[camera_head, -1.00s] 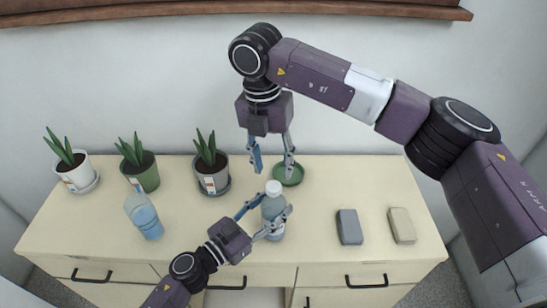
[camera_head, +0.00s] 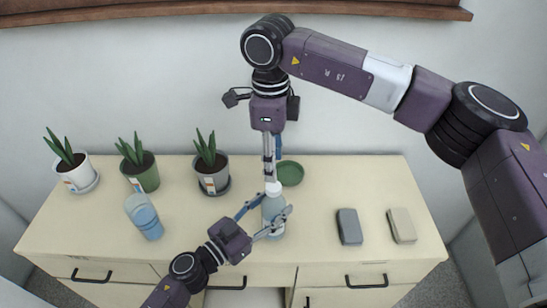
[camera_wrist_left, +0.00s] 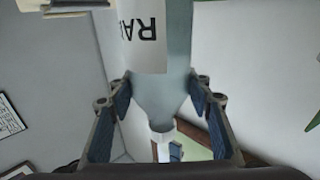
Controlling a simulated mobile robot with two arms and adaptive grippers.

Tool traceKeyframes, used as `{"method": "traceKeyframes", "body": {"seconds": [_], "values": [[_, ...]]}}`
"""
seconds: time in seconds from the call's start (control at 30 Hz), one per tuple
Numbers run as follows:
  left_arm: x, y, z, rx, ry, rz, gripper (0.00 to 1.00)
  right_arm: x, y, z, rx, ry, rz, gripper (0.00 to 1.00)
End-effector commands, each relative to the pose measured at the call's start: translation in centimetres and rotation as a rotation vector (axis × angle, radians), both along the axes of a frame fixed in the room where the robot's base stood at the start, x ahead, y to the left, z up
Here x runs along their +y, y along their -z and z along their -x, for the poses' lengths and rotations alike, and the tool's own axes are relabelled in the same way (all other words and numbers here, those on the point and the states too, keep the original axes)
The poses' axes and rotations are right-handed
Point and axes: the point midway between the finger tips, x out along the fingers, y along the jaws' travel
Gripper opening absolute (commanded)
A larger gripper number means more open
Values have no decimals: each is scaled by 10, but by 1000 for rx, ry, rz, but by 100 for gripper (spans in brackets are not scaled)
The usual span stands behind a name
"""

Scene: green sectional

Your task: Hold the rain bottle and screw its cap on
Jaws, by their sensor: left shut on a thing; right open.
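The rain bottle (camera_head: 273,208), pale blue and clear with a white label, stands upright near the front middle of the cabinet top. My left gripper (camera_head: 276,213) is shut on it, one finger on each side. In the left wrist view the bottle (camera_wrist_left: 150,95) appears upside down with label letters "RA" showing. A white cap (camera_head: 273,188) sits at its top; I cannot tell how tightly. It also shows in the left wrist view (camera_wrist_left: 162,134). My right gripper (camera_head: 272,171) is open, pointing down just above the cap, its fingers seen nearly edge-on.
Another blue bottle (camera_head: 144,217) stands tilted-looking at left. Potted plants (camera_head: 66,174), (camera_head: 139,169), (camera_head: 210,168) line the back. A green dish (camera_head: 290,173) lies behind the rain bottle. Grey (camera_head: 349,227) and beige (camera_head: 402,226) blocks lie right. The right back area is clear.

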Motion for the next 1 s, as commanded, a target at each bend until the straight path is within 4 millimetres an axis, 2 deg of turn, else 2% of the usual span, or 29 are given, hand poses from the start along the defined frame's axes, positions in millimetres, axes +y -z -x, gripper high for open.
{"method": "traceKeyframes", "body": {"seconds": [0.2, 0.4, 0.87, 1.0], "values": [[0, 0, 0, 0, 0, 0, 0, -1, -3, 1, 6, -334, -12, 42], [0, 0, 0, 0, 0, 0, 0, -1, -4, 1, 7, -520, -20, 42], [0, 0, 0, 0, 0, 0, 0, -1, -5, 1, 8, -574, -23, 42], [0, 0, 0, 0, 0, 0, 0, -1, 2, 1, 9, -573, -22, 42]]}}
